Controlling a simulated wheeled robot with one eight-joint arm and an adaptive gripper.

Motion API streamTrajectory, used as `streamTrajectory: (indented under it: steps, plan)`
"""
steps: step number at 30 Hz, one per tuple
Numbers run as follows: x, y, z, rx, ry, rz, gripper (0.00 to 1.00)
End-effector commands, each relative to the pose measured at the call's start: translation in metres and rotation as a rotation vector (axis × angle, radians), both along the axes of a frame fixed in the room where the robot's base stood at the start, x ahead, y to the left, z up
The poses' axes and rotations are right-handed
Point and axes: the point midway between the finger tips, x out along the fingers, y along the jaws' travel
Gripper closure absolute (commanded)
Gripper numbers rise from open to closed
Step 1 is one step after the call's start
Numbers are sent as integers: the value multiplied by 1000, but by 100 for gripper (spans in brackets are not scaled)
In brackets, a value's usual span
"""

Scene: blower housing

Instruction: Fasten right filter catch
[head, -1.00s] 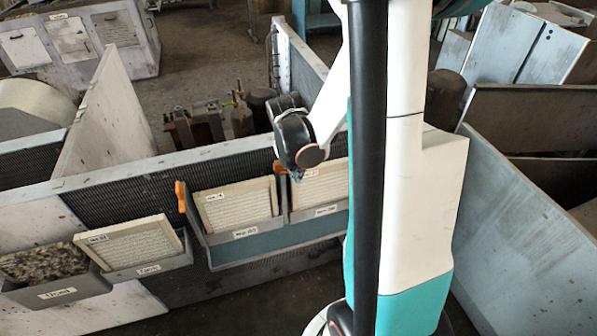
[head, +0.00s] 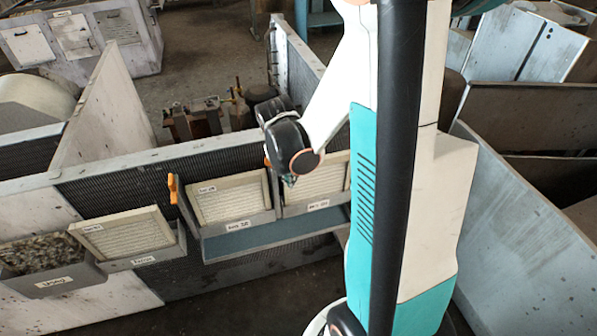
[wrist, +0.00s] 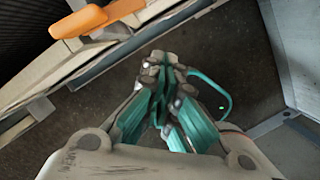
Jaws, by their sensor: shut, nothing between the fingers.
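Two framed filters sit side by side in the housing's bay, the left filter (head: 230,198) and the right filter (head: 318,180), which is partly behind my arm. An orange catch (head: 174,188) stands at the left filter's left edge. Another orange catch (head: 266,160) shows just left of my wrist, mostly hidden. In the wrist view an orange catch (wrist: 80,22) lies at the upper left on a pale frame edge, apart from my fingers. My gripper (wrist: 168,68) is shut and empty, over dark floor. In the head view its tip (head: 290,181) is in front of the right filter.
A loose filter (head: 122,232) rests in a tray at the left, beside a bin of debris (head: 52,283). A grey panel (head: 525,235) slants along the right. Dark open floor lies in front of the bay.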

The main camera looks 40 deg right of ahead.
Motion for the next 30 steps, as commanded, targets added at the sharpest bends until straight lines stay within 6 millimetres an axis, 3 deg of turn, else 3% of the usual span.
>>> streamTrajectory:
  steps: [1, 3, 12, 18, 30]
  plan:
    - [-3, 0, 20, -1, 0, -2, 100]
    - [-7, 2, 36, -1, 0, -2, 100]
    - [-18, 8, 84, 0, 0, -2, 100]
    - [-20, 9, 94, 0, 0, -2, 100]
    - [-20, 9, 94, 0, 0, -2, 100]
